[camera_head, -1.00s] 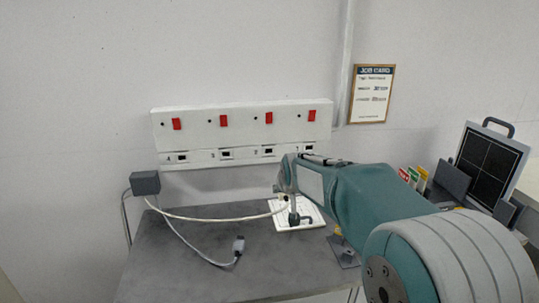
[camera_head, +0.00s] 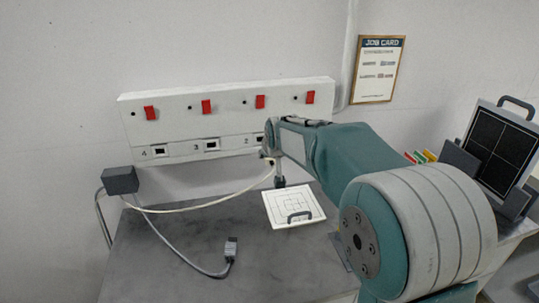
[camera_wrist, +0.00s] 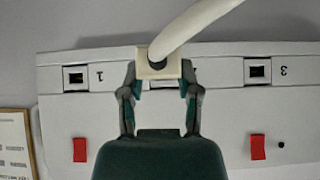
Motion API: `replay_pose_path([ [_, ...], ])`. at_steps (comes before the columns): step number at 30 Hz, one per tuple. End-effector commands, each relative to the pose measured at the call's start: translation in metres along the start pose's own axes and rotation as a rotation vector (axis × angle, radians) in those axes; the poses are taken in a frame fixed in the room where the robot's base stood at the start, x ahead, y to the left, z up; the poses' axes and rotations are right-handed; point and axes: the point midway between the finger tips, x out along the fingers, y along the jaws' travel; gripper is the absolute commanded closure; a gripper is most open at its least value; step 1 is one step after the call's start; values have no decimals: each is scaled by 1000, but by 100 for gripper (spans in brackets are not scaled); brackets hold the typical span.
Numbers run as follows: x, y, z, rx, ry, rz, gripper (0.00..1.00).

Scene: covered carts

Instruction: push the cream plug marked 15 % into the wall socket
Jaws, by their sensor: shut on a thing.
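My gripper (camera_wrist: 161,84) is shut on the cream plug (camera_wrist: 150,69), whose marking is not readable. In the wrist view, which shows the panel upside down, the plug covers most of the middle socket, between sockets 1 (camera_wrist: 77,77) and 3 (camera_wrist: 258,71). I cannot tell whether it touches the socket. In the head view my arm hides socket 1 and partly covers socket 2 (camera_head: 259,139) on the white wall panel (camera_head: 228,124). The cream cable (camera_head: 205,204) runs from a dark grey box (camera_head: 121,180) to my gripper.
A grey plug (camera_head: 231,248) on a grey cable lies on the grey table (camera_head: 165,265). A white tile with a dark handle (camera_head: 285,207) lies below my gripper. A job card (camera_head: 377,69) hangs on the wall. A black panel (camera_head: 497,145) and coloured cards stand at right.

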Motion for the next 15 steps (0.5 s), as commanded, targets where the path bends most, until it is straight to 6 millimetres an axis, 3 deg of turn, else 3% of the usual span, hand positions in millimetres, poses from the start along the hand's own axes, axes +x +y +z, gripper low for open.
replay_pose_path([
  [12,26,-1,-26,-1,1,-1,100],
  [15,25,0,-26,0,2,-1,100],
])
